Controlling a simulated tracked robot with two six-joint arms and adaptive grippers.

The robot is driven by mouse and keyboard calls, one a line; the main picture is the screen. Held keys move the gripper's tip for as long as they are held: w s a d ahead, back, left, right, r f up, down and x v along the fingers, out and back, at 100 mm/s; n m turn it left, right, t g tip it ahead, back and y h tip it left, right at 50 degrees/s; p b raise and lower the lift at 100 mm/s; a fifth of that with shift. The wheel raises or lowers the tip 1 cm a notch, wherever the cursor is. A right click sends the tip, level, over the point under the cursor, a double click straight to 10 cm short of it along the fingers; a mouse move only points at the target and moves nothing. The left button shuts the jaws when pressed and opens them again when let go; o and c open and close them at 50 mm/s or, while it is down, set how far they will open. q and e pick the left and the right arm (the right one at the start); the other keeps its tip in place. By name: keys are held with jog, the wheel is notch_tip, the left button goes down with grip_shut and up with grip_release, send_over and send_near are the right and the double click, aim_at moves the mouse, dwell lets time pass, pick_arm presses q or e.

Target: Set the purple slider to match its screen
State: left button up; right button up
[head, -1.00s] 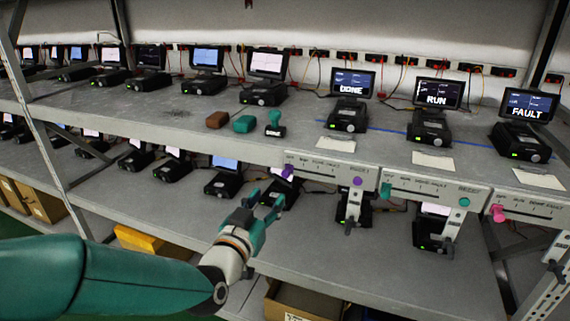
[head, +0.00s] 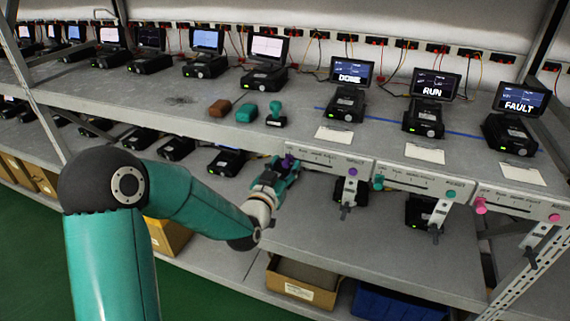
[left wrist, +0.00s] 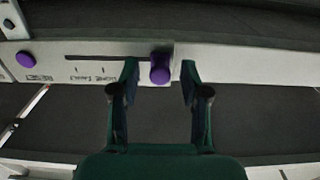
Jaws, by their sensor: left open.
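The purple slider knob (head: 288,160) is at the left end of its track on the front panel (head: 318,160) at the shelf edge. In the left wrist view the purple knob (left wrist: 160,69) sits between the two spread fingers of my left gripper (left wrist: 159,80), with a gap on each side. My left gripper (head: 281,170) is open at the knob in the head view and partly covers that end of the panel. A round purple button (head: 352,172) is at the panel's right end. The screen (head: 350,74) above this panel reads DONE. My right gripper is not in view.
Similar panels carry a teal slider (head: 378,182) and a pink slider (head: 481,206) to the right, below screens reading RUN (head: 434,88) and FAULT (head: 520,103). Brown and teal blocks and a teal-handled stamp (head: 276,114) lie on the shelf behind.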

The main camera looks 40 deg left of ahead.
pick_arm(q)
grip_shut()
dwell(0.3)
